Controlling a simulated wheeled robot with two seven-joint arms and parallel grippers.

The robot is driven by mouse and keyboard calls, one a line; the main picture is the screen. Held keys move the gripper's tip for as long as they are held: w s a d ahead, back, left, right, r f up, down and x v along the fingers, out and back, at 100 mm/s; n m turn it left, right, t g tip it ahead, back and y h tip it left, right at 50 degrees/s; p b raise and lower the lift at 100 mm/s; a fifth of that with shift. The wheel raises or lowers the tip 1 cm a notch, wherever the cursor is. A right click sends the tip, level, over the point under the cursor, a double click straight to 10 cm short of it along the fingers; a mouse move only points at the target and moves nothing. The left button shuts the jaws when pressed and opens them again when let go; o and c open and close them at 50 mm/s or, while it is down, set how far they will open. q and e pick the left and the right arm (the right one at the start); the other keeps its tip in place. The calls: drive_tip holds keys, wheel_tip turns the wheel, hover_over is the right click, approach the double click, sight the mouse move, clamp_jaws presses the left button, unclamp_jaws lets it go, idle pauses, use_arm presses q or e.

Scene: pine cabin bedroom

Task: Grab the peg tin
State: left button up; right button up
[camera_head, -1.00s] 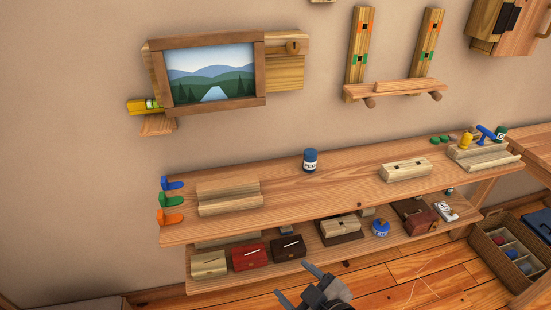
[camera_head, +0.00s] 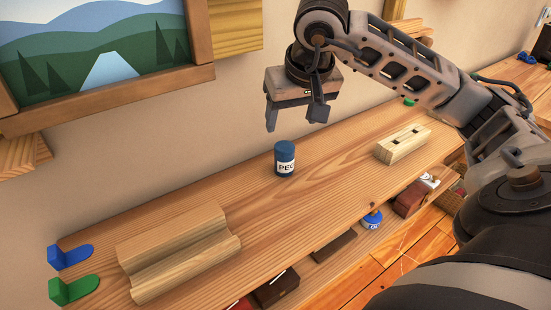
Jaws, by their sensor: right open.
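The peg tin (camera_head: 285,160) is a small dark blue cylinder with a white label reading "PEG". It stands upright on the wooden shelf top, near the middle of the view. My right gripper (camera_head: 293,122) hangs above the tin with its fingers spread and pointing down. Nothing is between the fingers, and the gripper is apart from the tin. My right arm comes in from the right. My left gripper is out of view.
A grooved wooden block (camera_head: 180,252) lies left of the tin, with blue (camera_head: 70,256) and green (camera_head: 74,289) hooks beyond it. A slotted block (camera_head: 402,144) lies to the right. A framed picture (camera_head: 100,60) hangs on the wall. Boxes and a blue pot (camera_head: 372,219) sit on the lower shelf.

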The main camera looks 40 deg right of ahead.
sight(285, 148)
drive_tip(key=b+x, duration=0.1)
drive_tip(key=x, duration=0.8)
drive_tip(key=shift+s+a+f, duration=0.1)
drive_tip(key=shift+f, duration=0.15)
drive_tip(key=x, duration=0.5)
drive_tip(key=shift+s+f, duration=0.1)
drive_tip(key=shift+c, duration=0.4)
drive_tip(key=c, duration=1.1)
drive_tip(key=shift+o, duration=0.2)
